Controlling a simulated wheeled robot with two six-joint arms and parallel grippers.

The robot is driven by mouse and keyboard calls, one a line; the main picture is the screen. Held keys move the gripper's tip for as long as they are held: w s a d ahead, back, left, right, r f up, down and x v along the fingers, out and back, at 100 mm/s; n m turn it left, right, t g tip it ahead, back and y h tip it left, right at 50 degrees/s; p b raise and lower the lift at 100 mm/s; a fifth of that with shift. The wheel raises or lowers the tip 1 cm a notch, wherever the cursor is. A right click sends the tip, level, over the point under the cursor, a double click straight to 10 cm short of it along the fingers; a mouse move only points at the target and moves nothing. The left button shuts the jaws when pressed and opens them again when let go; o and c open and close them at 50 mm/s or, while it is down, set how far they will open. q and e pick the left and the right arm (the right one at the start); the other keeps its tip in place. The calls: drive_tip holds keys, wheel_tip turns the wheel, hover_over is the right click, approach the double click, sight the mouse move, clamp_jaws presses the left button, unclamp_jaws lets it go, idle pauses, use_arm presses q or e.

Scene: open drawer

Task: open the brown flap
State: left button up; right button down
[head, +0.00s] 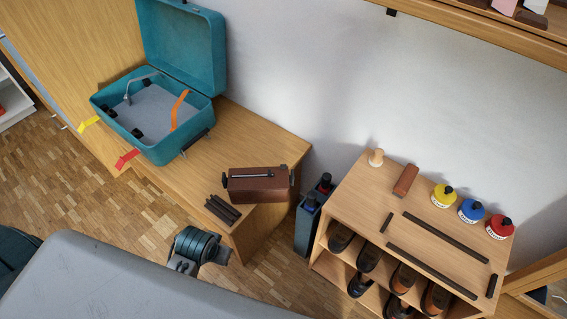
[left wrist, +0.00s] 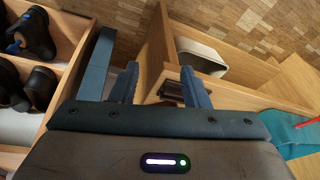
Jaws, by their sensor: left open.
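A brown box (head: 258,188) with a thin bar along its top sits on the wooden bench (head: 262,145). Several dark brown strips (head: 222,209) lie at the bench's near corner. I cannot tell for sure which part is the brown flap. In the left wrist view my left gripper (left wrist: 160,85) is open, its two blue fingers spread apart. A dark brown piece (left wrist: 172,93) on the wooden furniture shows between them, partly hidden by the gripper; contact cannot be judged. In the head view a grey-blue link of my arm is beside the bench. My right gripper is not in view.
An open teal case (head: 150,115) stands on the bench. A wooden shoe rack (head: 425,240) with shoes and bottles is at the right, with a blue container (head: 307,225) beside it. A pale object (left wrist: 202,57) sits in an open wooden compartment.

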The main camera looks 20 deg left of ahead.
use_arm(q)
drive_tip(key=w+d+r+n, duration=0.1)
drive_tip(key=w, duration=0.7)
drive_tip(key=w+d+r+n+g, duration=0.1)
drive_tip(key=w+d+r, duration=0.1)
drive_tip(key=w, duration=0.6)
drive_tip(key=w+d+r+n, duration=0.1)
drive_tip(key=w+r, duration=0.1)
drive_tip(key=w, duration=0.6)
drive_tip(key=shift+w+d+r+n+g+h, duration=0.1)
drive_tip(key=shift+w+d+n+g+h, duration=0.2)
drive_tip(key=shift+d+g+h, duration=0.1)
wheel_tip(320, 180, up, 6)
drive_tip(key=g, duration=0.1)
hover_over(283, 165)
drive_tip(key=shift+n, duration=0.4)
wheel_tip(283, 165, down, 10)
drive_tip(key=shift+w+f+b, duration=0.1)
drive_tip(key=shift+f+b, duration=0.1)
drive_tip(key=shift+b, duration=0.2)
drive_tip(key=shift+f, duration=0.3)
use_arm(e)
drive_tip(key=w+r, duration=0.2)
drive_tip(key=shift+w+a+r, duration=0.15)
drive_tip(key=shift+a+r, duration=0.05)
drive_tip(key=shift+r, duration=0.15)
use_arm(q)
drive_tip(key=shift+c, duration=0.4)
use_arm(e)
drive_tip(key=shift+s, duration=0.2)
